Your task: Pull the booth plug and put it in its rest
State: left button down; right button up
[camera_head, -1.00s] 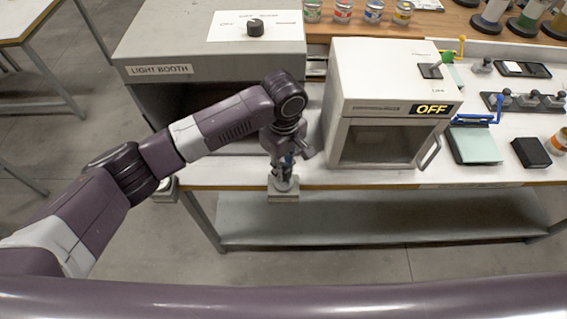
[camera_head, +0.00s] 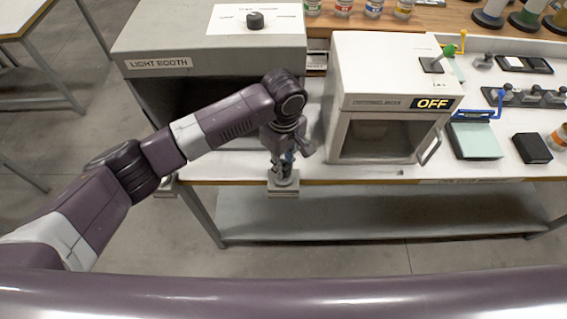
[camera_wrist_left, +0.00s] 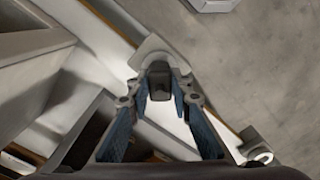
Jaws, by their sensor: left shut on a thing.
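My left gripper (camera_head: 283,168) points down at the front edge of the bench, between the light booth (camera_head: 158,64) and the white cabinet. It is shut on a small dark plug (camera_wrist_left: 160,82), which sits between the blue-padded fingers in the left wrist view. A light grey bracket (camera_head: 284,190) on the bench edge is directly under the gripper; it also shows around the fingertips in the wrist view (camera_wrist_left: 152,50). I cannot tell whether the plug is seated in it or just above. A second edge fitting (camera_head: 167,188) is at the left, partly hidden. My right gripper is out of view.
The white cabinet (camera_head: 385,75) with an "OFF" display stands close to the right of the gripper. A lower shelf (camera_head: 370,212) runs under the bench. A pale green pad (camera_head: 474,140) and a black block (camera_head: 532,148) lie farther right. The floor in front is clear.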

pick_arm(q)
jog(key=shift+f, duration=0.9)
jog(key=c, duration=1.7)
grip_release()
jog(key=shift+o, duration=0.2)
